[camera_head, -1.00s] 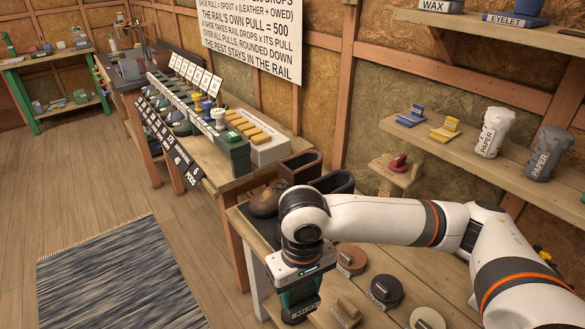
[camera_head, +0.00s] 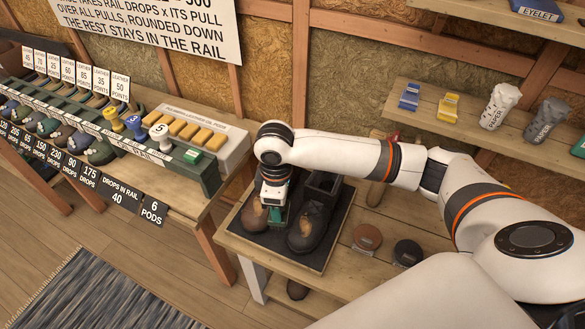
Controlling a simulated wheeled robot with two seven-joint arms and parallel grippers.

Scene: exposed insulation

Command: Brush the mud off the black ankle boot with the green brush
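Two dark boots stand side by side on a black mat (camera_head: 318,262) on the bench. The left boot (camera_head: 252,216) has a brown patch on its toe; its upper part is hidden by my arm. The right boot (camera_head: 308,228) is dark with a brownish toe, and its open black shaft (camera_head: 322,188) shows behind. My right gripper (camera_head: 276,207) points down at the boots and is shut on the green brush (camera_head: 277,217), which is mostly hidden. The brush is at the inner side of the left boot; I cannot tell whether it touches either boot. My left gripper is out of view.
Round brown (camera_head: 367,238) and black (camera_head: 407,252) tins sit on the bench right of the mat. A rail bench (camera_head: 170,195) with pods and a green box stands to the left.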

